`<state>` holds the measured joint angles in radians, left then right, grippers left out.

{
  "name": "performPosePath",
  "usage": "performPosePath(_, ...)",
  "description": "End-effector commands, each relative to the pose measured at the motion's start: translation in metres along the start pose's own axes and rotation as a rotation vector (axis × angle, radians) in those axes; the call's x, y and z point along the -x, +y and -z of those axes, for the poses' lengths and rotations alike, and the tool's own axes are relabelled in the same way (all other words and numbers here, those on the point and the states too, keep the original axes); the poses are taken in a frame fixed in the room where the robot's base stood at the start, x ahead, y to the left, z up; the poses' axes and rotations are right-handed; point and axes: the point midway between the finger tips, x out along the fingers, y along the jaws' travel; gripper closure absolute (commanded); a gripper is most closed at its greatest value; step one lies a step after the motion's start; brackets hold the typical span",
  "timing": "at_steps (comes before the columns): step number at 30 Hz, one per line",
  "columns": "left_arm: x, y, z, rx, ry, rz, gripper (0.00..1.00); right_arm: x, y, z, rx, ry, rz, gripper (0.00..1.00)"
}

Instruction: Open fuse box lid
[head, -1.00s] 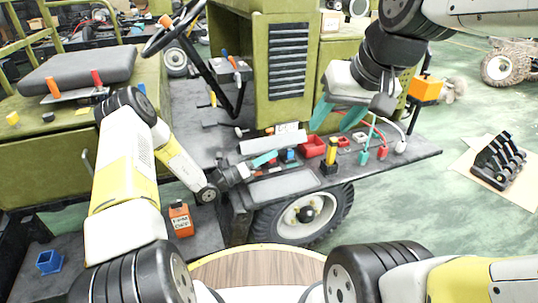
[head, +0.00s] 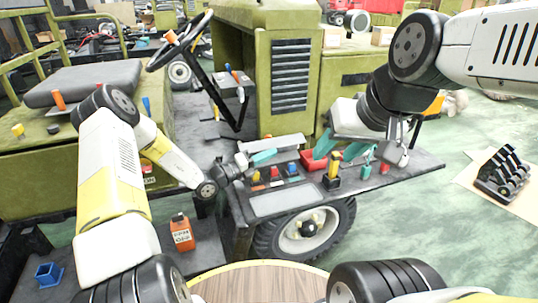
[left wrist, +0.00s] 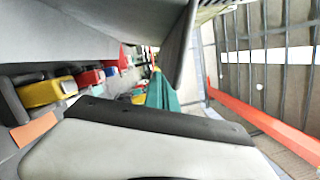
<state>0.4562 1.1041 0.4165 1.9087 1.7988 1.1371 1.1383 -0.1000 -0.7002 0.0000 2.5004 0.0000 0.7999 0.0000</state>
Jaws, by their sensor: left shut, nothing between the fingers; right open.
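The fuse box lid (head: 272,143) is a light grey panel on the dark fender shelf. It stands raised at the back of a row of coloured fuses (head: 274,173), which show uncovered in front of it. My left gripper (head: 263,157) is shut and empty, its teal fingertips beside the lid's near side, above the fuses; contact cannot be told. In the left wrist view, the teal fingers (left wrist: 161,92) point away past the fuses (left wrist: 90,77), under a grey surface that looks like the lid. My right gripper (head: 329,147) is open over the red tray.
The red tray (head: 313,160), a yellow-topped black part (head: 333,168) and teal and red clips (head: 367,170) crowd the shelf to the right. The steering wheel (head: 180,40) rises behind left. A bare grey plate (head: 285,198) lies in front.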

Motion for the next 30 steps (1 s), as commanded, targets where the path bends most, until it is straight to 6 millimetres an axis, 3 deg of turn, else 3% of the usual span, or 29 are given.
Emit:
performPosePath(13, -0.009, -0.008, -0.038, 0.315, -0.002, -0.080, 1.00, 0.000, 0.000, 0.000, 0.000, 0.000, 0.000, 0.52)
performPosePath(30, -0.013, -0.008, -0.051, 0.309, 0.000, -0.078, 1.00, 0.000, 0.000, 0.000, 0.000, 0.000, 0.000, 0.52)
